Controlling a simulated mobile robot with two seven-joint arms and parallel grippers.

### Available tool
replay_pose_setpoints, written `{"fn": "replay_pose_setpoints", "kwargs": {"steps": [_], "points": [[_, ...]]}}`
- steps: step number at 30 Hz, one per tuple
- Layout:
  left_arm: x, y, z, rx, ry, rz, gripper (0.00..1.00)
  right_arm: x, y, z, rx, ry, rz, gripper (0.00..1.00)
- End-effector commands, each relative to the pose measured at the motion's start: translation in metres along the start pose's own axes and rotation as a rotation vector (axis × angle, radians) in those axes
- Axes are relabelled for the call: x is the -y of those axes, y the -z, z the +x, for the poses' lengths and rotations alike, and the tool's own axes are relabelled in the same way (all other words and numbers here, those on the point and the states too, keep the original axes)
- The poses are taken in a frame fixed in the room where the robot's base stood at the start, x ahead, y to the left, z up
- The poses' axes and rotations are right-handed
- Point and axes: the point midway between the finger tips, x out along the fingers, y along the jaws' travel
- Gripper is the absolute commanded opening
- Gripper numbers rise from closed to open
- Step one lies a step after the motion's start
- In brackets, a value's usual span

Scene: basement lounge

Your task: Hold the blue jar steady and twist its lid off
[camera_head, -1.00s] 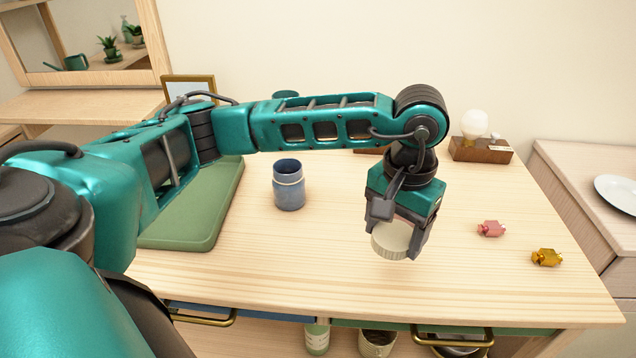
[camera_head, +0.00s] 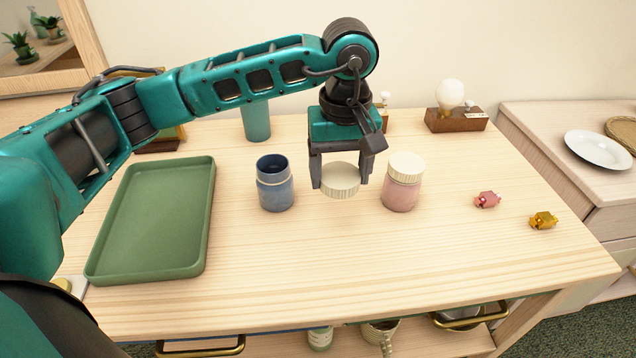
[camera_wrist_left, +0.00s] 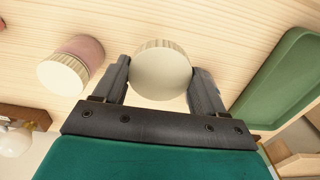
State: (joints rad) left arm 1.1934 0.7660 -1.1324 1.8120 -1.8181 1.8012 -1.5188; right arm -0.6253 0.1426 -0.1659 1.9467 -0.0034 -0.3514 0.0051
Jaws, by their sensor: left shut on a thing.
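The blue jar (camera_head: 275,188) stands upright on the wooden table with its mouth open and no lid on it. My left gripper (camera_head: 340,184) is shut on a cream ribbed lid (camera_head: 340,181), just right of the blue jar and apart from it. The lid also shows between the fingers in the left wrist view (camera_wrist_left: 162,72). Whether the lid touches the tabletop is hard to tell. My right gripper is in neither view.
A pink jar (camera_head: 401,192) with a cream lid stands close right of my gripper. A green tray (camera_head: 150,222) lies at the left. A teal cup (camera_head: 257,122) stands behind. Pink (camera_head: 487,200) and gold (camera_head: 543,221) wrapped candies lie at the right. The front middle is clear.

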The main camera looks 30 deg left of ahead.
Motion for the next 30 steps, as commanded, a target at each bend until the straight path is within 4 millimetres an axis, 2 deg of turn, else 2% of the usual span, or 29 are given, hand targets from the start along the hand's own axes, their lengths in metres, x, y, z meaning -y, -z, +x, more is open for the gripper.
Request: {"fn": "replay_pose_setpoints", "kwargs": {"steps": [2, 15, 24, 30], "points": [[-0.003, 0.008, -0.005, -0.004, -0.001, -0.172, 0.34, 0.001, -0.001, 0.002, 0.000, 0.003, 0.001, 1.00], [-0.012, 0.042, -0.039, -0.008, -0.002, -1.134, 0.34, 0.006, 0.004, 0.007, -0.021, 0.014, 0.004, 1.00], [-0.016, 0.059, -0.063, 0.003, 0.001, -1.784, 0.34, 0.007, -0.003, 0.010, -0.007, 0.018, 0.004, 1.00], [-0.017, 0.068, -0.077, 0.012, 0.011, -2.148, 0.34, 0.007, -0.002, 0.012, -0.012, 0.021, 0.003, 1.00]]}}
